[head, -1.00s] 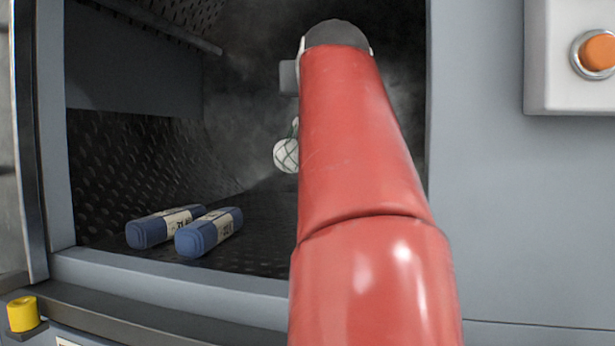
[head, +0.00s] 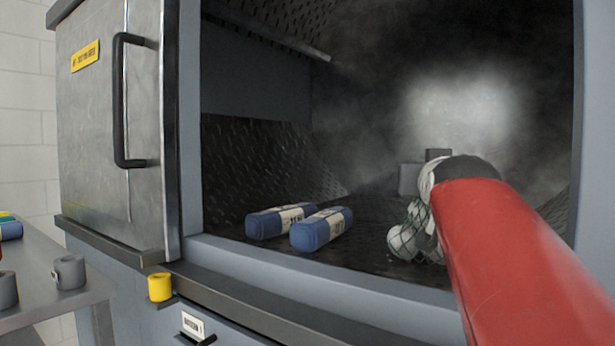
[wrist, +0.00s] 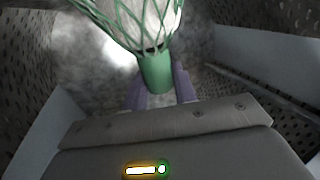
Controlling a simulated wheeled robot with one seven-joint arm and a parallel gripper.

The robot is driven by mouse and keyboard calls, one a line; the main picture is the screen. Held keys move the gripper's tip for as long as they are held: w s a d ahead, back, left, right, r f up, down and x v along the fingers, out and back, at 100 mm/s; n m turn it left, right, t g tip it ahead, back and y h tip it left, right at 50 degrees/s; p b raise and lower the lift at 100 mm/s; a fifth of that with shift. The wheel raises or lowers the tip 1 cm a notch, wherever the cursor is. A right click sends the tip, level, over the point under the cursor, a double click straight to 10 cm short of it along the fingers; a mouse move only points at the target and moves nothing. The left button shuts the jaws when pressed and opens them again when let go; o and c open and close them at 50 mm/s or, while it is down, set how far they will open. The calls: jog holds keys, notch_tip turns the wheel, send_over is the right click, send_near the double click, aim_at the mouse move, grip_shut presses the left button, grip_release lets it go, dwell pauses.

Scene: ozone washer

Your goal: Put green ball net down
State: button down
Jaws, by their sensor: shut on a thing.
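The green ball net (head: 407,240), with pale balls inside, hangs low in the washer chamber in the head view, right of two blue packs. My red arm hides part of it. I cannot tell whether it touches the chamber floor (head: 370,255). In the wrist view, the net (wrist: 140,20) fans out from a green neck (wrist: 157,72). My gripper (wrist: 160,88) is shut on this green neck, with a finger on each side.
Two blue packs with pale labels, left (head: 280,221) and right (head: 322,229), lie on the dark chamber floor. A grey box (head: 410,180) stands behind the net. The metal door (head: 110,130) is at the left. A yellow knob (head: 160,287) sits below the opening's sill.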

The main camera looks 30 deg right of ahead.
jog(key=shift+f, duration=0.15)
jog(key=c, duration=1.1)
grip_release()
